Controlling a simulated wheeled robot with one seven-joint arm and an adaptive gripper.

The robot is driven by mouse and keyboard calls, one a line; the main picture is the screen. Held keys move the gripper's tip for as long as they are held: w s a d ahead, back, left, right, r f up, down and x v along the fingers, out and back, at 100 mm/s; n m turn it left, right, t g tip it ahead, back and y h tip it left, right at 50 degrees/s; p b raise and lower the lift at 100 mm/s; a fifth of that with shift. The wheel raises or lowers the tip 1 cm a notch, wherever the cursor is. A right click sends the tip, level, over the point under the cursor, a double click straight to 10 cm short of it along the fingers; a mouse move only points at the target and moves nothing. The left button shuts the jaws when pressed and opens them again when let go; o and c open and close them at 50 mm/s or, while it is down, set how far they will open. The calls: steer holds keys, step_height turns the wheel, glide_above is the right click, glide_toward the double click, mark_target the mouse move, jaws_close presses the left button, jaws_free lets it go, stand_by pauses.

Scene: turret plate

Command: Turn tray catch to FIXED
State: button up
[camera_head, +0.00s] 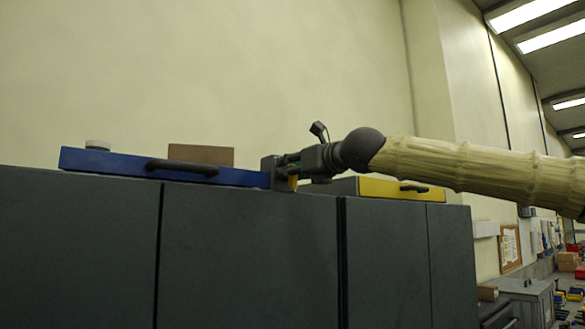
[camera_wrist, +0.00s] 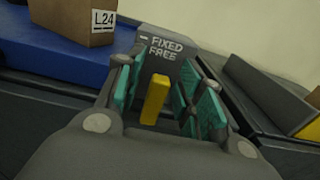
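The tray catch is a grey block (camera_wrist: 150,38) lettered FIXED above FREE, with a short white dash beside FIXED. Its yellow lever (camera_wrist: 155,100) stands nearly upright in the wrist view, leaning slightly right. My gripper (camera_wrist: 161,78) is open, with teal finger pads on both sides of the lever and visible gaps to it. In the head view, my gripper (camera_head: 291,161) is at the grey block (camera_head: 269,172), and a bit of the yellow lever (camera_head: 292,183) shows below it. I cannot tell how deep the fingers reach around the lever.
A blue tray (camera_head: 110,162) with a dark handle lies left of the catch, bearing a brown box (camera_head: 201,155) labelled L24 and a round grey knob (camera_head: 97,145). A yellow-fronted tray (camera_head: 385,189) lies to the right. All sit on dark cabinets (camera_head: 250,250).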

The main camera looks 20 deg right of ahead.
steer(key=shift+s+d, duration=0.1)
steer(key=shift+c, duration=0.5)
jaws_close()
